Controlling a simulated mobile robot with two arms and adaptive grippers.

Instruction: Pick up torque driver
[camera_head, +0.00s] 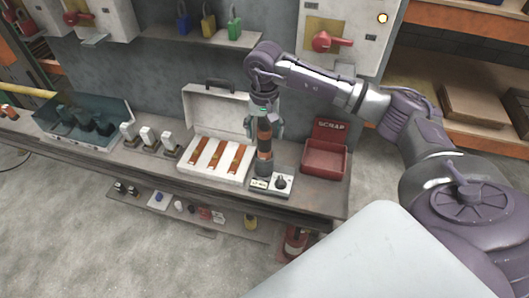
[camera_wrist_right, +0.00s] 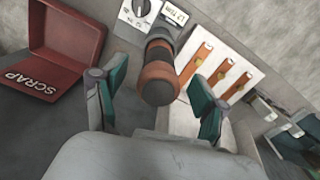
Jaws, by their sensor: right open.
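The torque driver (camera_head: 264,143), black with orange bands, stands upright on the bench by a small dial plate (camera_head: 283,182). In the right wrist view the driver (camera_wrist_right: 158,75) points its orange end towards the camera. My right gripper (camera_head: 264,128) has its teal fingers apart, pointing down over the driver's upper part. In the right wrist view the right gripper (camera_wrist_right: 156,92) shows one finger on each side of the driver, with gaps; neither visibly touches it. The driver's top is partly hidden by the gripper in the head view. My left gripper is not in view.
A red scrap bin (camera_head: 325,158) stands just right of the driver. An open white case (camera_head: 216,140) with orange-brown strips lies to its left. Farther left are several white-topped holders and a teal tray (camera_head: 84,120). A shelf with padlocks (camera_head: 200,35) hangs behind.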

